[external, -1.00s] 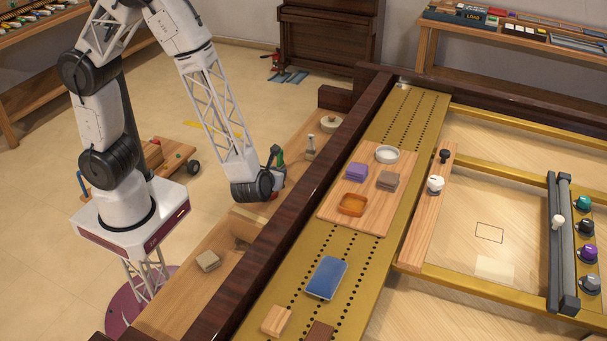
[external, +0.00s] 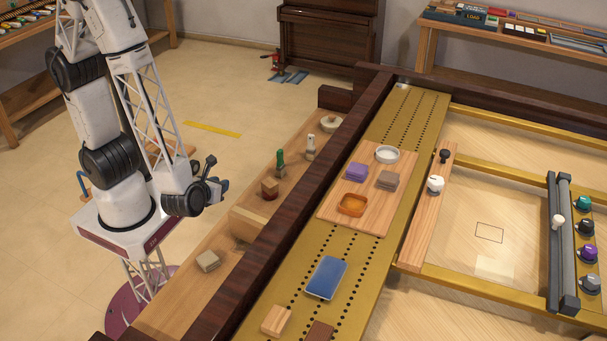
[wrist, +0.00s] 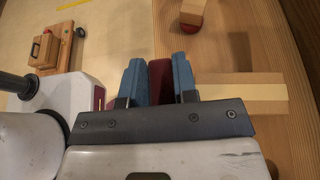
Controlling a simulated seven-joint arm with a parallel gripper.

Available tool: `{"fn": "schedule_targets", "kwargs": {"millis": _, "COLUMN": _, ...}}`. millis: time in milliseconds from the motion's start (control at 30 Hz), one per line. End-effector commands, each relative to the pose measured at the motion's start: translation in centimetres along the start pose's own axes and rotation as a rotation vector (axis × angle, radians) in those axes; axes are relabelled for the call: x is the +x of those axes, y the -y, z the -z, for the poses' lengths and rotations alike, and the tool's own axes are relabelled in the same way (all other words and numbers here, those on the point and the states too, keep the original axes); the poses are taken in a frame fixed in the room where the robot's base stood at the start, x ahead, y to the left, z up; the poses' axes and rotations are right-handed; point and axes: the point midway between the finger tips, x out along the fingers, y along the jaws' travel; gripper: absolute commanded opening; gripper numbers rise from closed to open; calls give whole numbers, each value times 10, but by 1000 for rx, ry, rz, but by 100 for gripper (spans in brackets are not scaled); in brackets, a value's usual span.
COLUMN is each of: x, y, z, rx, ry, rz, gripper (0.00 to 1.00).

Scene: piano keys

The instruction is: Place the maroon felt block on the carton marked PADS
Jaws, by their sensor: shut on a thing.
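My gripper (external: 216,188) is shut on the maroon felt block (wrist: 159,80), which stands upright between the two blue fingers in the wrist view. In the external view the gripper is above the left edge of the long wooden trough, close to my base, and I cannot make out the block there. I can read no PADS marking in either view, so I cannot tell where that carton is.
The trough holds a tan block (external: 208,261), a wooden block with a red base (external: 269,189), a green-handled tool (external: 280,162) and a pale divider (external: 248,222). A dark rail (external: 290,207) borders it.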

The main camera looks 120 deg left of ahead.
Motion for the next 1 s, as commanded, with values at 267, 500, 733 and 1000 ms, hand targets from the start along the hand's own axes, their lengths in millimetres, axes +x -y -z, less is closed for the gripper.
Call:
{"fn": "schedule_targets", "kwargs": {"millis": 267, "x": -22, "y": -37, "z": 4, "rx": 6, "ry": 5, "rz": 8, "gripper": 5}}
{"fn": "schedule_targets", "kwargs": {"millis": 500, "x": -28, "y": -52, "z": 6, "rx": 9, "ry": 9, "rz": 7, "gripper": 5}}
{"fn": "schedule_targets", "kwargs": {"millis": 733, "x": -29, "y": -54, "z": 6, "rx": 9, "ry": 9, "rz": 7, "gripper": 5}}
{"fn": "schedule_targets", "kwargs": {"millis": 1000, "x": -29, "y": -52, "z": 6, "rx": 8, "ry": 9, "rz": 7, "gripper": 5}}
